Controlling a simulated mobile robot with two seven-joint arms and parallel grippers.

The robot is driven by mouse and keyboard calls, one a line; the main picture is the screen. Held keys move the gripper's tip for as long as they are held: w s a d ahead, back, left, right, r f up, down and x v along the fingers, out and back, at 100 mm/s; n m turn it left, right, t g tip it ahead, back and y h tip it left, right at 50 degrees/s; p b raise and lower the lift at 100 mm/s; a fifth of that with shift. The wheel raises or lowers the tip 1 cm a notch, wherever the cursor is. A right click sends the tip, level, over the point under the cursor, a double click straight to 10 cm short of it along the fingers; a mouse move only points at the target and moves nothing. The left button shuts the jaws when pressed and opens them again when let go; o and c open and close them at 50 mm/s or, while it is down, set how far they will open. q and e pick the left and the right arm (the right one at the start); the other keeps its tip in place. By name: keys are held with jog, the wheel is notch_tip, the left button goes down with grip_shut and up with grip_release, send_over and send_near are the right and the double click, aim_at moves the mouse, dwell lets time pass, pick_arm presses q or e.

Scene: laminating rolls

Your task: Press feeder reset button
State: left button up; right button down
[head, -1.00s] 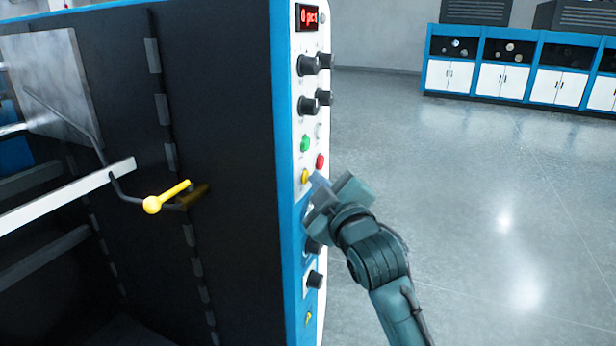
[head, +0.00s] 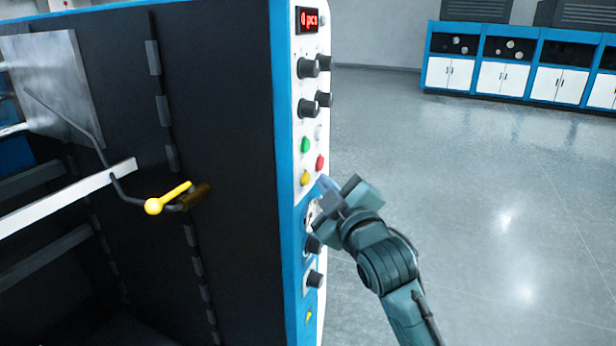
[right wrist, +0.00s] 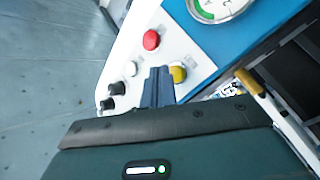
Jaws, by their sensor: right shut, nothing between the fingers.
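The white control panel (head: 312,120) on the machine's edge carries a green button (head: 305,145), a red button (head: 320,162), a yellow button (head: 305,178) and a white button (head: 319,131). I cannot read which one is the feeder reset button. My right gripper (head: 328,186) is shut and empty, just right of and slightly below the yellow button, apparently apart from it. In the right wrist view the closed fingers (right wrist: 158,82) point at the panel, left of the yellow button (right wrist: 178,74). The red button (right wrist: 151,40) is above them. My left gripper is out of view.
A red-lit display (head: 309,19) and several black knobs (head: 308,67) are on the panel. A gauge (right wrist: 216,6) is close by. A yellow-knobbed lever (head: 153,206) sticks out at the left. The floor right of the machine is clear, with cabinets (head: 505,75) behind.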

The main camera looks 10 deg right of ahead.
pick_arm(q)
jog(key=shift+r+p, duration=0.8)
pick_arm(e)
jog(key=s+d, duration=0.2)
jog(key=d, duration=0.2)
jog(key=shift+s+d, duration=0.1)
jog(key=shift+s, duration=0.3)
jog(key=s+f+m+g, duration=0.2)
jog(key=s+f, duration=0.1)
jog(key=f, duration=0.6)
jog(key=s+f+m+g, duration=0.2)
jog(key=s+f, duration=0.1)
jog(key=f, duration=0.6)
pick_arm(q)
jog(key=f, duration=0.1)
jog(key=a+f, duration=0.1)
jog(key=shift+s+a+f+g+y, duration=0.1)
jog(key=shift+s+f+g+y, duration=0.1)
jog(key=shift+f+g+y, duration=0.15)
pick_arm(e)
jog(key=s+a+f+m+g, duration=0.1)
jog(key=s+f+m+g, duration=0.3)
jog(key=s+f, duration=1.4)
jog(key=shift+a+f+m+g, duration=0.3)
jog(key=shift+a+f+m, duration=0.05)
jog(key=shift+f+m, duration=0.25)
